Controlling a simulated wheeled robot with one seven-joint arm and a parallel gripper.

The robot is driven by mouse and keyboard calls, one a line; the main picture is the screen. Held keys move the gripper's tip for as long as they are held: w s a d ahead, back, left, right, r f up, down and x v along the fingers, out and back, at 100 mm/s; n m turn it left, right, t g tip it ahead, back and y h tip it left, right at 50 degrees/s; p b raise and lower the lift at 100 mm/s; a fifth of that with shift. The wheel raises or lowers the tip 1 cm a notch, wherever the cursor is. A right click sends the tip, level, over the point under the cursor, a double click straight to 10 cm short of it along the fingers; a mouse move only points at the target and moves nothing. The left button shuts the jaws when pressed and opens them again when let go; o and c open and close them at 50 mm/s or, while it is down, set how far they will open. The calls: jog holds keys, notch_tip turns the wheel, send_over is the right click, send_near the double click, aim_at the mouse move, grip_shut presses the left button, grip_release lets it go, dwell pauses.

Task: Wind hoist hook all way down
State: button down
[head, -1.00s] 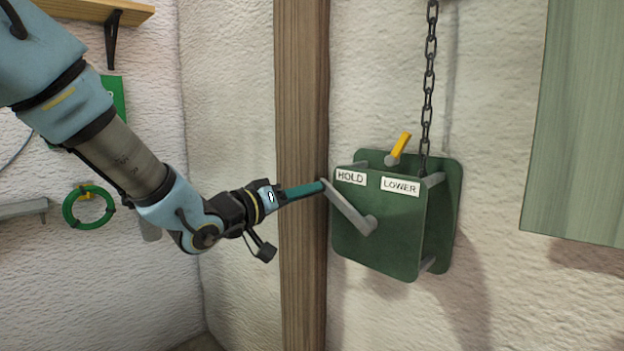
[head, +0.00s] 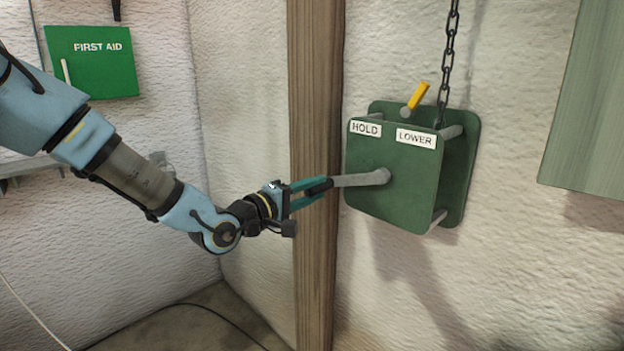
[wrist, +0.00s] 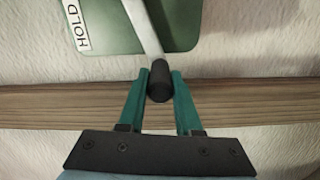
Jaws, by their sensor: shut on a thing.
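The hoist is a green box (head: 415,192) on the wall with HOLD (head: 366,129) and LOWER (head: 416,139) labels. A yellow lever (head: 418,95) sticks up at its top, tilted to the right, between the two plates. A grey crank arm (head: 361,179) runs left from its hub to a black grip. My gripper (head: 318,189) is shut on the black crank grip, which shows in the wrist view (wrist: 160,82) between the teal fingers. A dark chain (head: 449,55) runs up from the hoist. The hook is not in view.
A wooden post (head: 315,110) stands just behind my gripper. A green first aid box (head: 92,61) hangs on the left wall. A pale green panel (head: 588,115) is at the upper right. A cable (head: 190,305) lies on the floor.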

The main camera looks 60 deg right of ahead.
jog(key=shift+s+a+f+n, duration=0.1)
jog(key=shift+s+f+n, duration=0.1)
jog(key=shift+f+n, duration=0.25)
jog(key=shift+s+a+f+n, duration=0.1)
jog(key=shift+s+f+n, duration=0.1)
jog(key=shift+f+n, duration=0.2)
jog(key=c, duration=0.6)
grip_release()
jog(key=b+v, duration=0.3)
jog(key=v, duration=0.7)
jog(key=shift+w+a, duration=0.15)
jog(key=shift+a, duration=0.2)
